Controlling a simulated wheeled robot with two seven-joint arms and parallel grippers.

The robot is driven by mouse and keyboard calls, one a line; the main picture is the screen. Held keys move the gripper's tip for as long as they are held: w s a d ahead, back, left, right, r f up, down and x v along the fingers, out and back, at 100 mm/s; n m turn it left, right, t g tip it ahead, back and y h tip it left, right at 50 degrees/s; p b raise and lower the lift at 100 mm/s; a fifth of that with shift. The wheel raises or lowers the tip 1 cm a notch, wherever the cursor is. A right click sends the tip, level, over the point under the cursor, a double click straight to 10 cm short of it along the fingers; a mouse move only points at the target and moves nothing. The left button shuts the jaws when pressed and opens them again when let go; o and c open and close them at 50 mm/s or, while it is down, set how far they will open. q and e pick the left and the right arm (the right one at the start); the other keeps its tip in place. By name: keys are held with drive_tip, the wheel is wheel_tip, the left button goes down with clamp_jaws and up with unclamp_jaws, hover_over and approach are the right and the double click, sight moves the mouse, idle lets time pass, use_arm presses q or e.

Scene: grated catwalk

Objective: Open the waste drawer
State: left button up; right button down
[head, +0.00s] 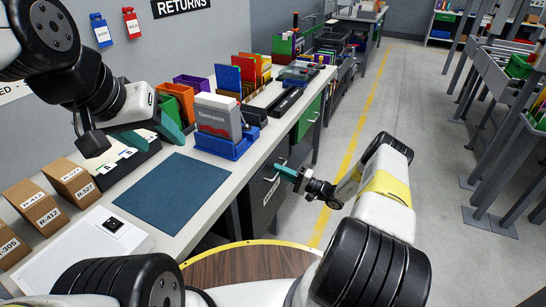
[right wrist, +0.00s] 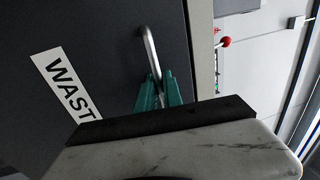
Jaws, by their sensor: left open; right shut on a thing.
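The waste drawer (head: 259,203) is a dark grey front under the workbench. Its white label, reading "WAST" in the part that shows, is in the right wrist view (right wrist: 66,84). Its silver bar handle (right wrist: 150,52) stands out from the front. My right gripper (head: 287,173) has its teal fingers shut on the handle; they also show in the right wrist view (right wrist: 160,92). The drawer front looks about flush with the bench, though my arm and the bench edge hide part of it. My left gripper (head: 153,130) is open and empty above the bench top, near the folder boxes.
The bench top holds a blue mat (head: 172,193), brown cartons (head: 72,182), a blue tray (head: 228,146) and colored bins. A green drawer (head: 308,116) is farther along the bench. The aisle floor (head: 416,100) to the right is free, with grey racks (head: 500,170) beyond.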

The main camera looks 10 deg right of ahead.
drive_tip(key=r+v, duration=0.2)
drive_tip(key=v, duration=1.2)
drive_tip(key=r+v, duration=0.3)
drive_tip(key=v, duration=1.2)
drive_tip(key=shift+s+d+r, duration=0.15)
drive_tip(key=shift+s+d, duration=0.4)
drive_tip(key=shift+d, duration=0.05)
drive_tip(key=c, duration=1.8)
unclamp_jaws()
drive_tip(key=shift+o, duration=0.2)
drive_tip(key=shift+d, duration=0.1)
drive_tip(key=v, duration=0.7)
drive_tip(key=shift+s+d, duration=0.2)
drive_tip(key=shift+d, duration=0.05)
